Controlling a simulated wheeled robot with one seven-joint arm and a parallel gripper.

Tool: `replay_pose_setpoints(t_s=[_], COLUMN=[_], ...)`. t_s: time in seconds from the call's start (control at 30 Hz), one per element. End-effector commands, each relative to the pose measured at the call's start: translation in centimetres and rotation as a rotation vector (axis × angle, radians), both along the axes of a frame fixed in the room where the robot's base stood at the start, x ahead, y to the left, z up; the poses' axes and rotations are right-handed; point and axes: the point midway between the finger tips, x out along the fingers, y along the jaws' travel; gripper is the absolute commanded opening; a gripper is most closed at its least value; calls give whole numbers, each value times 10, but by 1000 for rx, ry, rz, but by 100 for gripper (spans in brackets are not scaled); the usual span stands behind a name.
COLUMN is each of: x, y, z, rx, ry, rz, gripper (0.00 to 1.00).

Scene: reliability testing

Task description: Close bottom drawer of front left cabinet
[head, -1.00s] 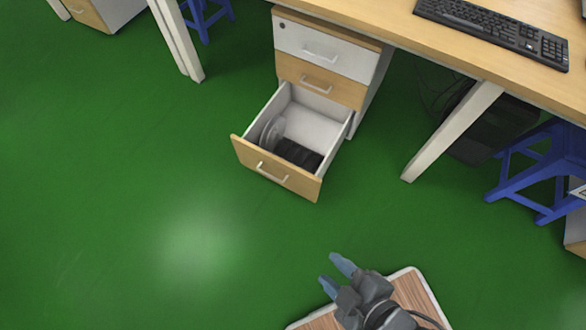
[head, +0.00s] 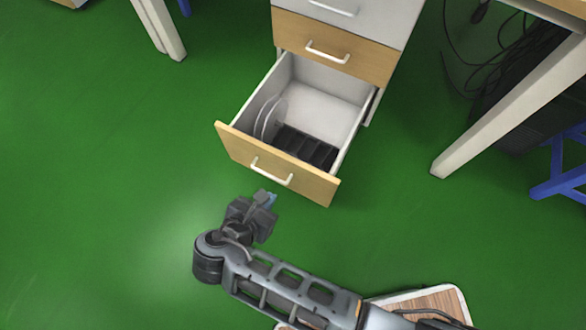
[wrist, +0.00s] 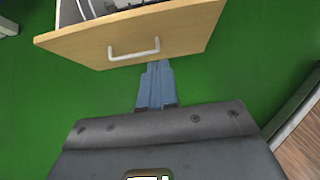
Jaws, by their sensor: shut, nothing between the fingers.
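The bottom drawer (head: 277,165) of the cabinet (head: 385,62) is pulled far out. Its light wood front carries a white bar handle (head: 271,171). My gripper (head: 268,196) is shut and empty, just in front of the drawer front and a little below the handle in the head view. In the wrist view the blue fingers (wrist: 157,75) are together, with their tips near the lower edge of the drawer front (wrist: 185,36), below the handle (wrist: 134,50). I cannot tell whether the tips touch the front.
The drawer holds white discs (head: 268,116) and a black slotted tray (head: 306,146). The closed middle drawer (head: 345,50) is above. A white desk leg (head: 500,110) and a blue stool (head: 562,165) stand to the right. Green floor (head: 90,210) at left is clear.

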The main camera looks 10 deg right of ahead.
Motion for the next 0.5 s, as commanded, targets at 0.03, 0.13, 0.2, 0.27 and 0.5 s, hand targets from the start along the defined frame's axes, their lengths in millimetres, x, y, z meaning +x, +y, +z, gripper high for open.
replay_pose_setpoints(t_s=[0.03,0.13,0.2,0.27,0.5], x=[2,6,11,17,44], y=[0,-3,-8,-12,-34], z=[-2,-7,-13,-21,-54], rx=[-11,-16,-15,-14,-13], ry=[-1,1,0,1,1], rz=[3,3,2,1,-1], gripper=[0,0,0,0,0])
